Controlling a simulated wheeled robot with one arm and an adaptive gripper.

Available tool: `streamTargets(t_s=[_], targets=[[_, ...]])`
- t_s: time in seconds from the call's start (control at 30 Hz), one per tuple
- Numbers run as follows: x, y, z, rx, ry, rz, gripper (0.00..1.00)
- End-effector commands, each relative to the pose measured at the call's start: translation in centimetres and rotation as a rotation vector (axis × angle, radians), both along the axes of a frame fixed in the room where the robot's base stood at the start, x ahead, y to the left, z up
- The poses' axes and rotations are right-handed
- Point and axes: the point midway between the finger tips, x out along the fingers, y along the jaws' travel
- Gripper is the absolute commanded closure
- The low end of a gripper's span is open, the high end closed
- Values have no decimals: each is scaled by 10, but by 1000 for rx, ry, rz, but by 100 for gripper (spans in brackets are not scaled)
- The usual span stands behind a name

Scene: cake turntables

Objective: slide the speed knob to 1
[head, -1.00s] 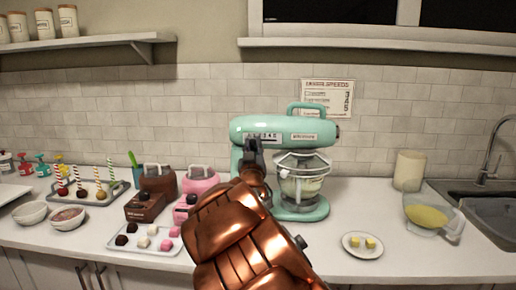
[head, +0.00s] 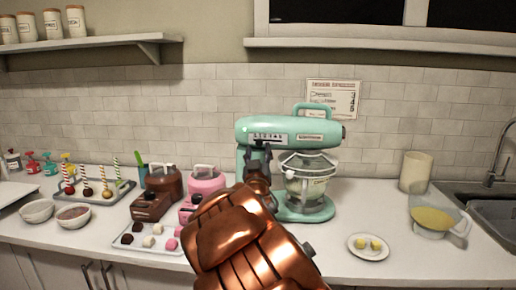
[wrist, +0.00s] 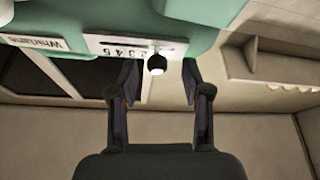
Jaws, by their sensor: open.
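The mint-green mixer (head: 290,130) stands at the back of the counter. Its white speed scale (head: 267,137) is on the side of the head. In the wrist view the picture is upside down, and the scale (wrist: 105,44) shows a row of digits and a dark slot. The speed knob (wrist: 157,65), black with a bright end, sits right of the visible digits there; the digit at its place I cannot read. My gripper (head: 259,148) is open in front of the scale. In the wrist view its fingertips stand either side of the knob, apart from it.
A glass bowl (head: 305,187) sits under the mixer head. Pink (head: 207,182) and brown (head: 163,184) appliances stand left of it. A plate (head: 369,253) with yellow pieces and a jug (head: 436,220) are to the right. A wall chart (head: 333,98) hangs behind.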

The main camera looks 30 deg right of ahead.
Motion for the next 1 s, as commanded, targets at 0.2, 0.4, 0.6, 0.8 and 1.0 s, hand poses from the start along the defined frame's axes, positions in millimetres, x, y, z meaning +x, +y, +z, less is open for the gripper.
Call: streamTargets(t_s=[0.2,0.4,0.6,0.8,1.0], targets=[[-21,14,-11,2,2,2,52],[-32,21,-16,0,0,2,52],[-35,23,-18,0,0,1,52],[-35,23,-18,0,0,1,52],[-35,23,-17,0,0,1,52]])
